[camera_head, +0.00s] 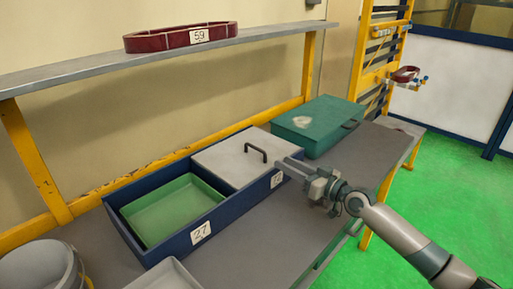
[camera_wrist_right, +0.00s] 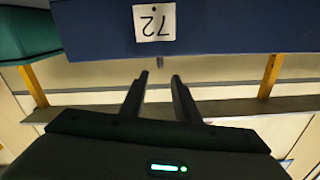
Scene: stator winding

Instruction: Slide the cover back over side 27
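A long blue box (camera_head: 164,247) stands on the workbench, with a label reading 27 (camera_head: 201,232) on its left part and a label 72 (camera_head: 277,180) on its right part. The light grey cover (camera_head: 225,160) with a dark bar handle (camera_head: 256,150) lies over the right, 72 side. Side 27 is uncovered and shows a green tray (camera_head: 170,212) inside. My right gripper (camera_head: 284,166) is at the box's front right, near the 72 label. In the right wrist view the gripper (camera_wrist_right: 160,75) is open and empty, with label 72 (camera_wrist_right: 155,22) upside down ahead. My left gripper is out of view.
A green case (camera_head: 318,125) stands right of the box. A grey bucket (camera_head: 40,268) and a pale tray (camera_head: 165,277) are at the lower left. A shelf (camera_head: 80,76) above holds a dark red ring labelled 59 (camera_head: 180,38). Bare bench (camera_head: 245,245) lies in front of the box.

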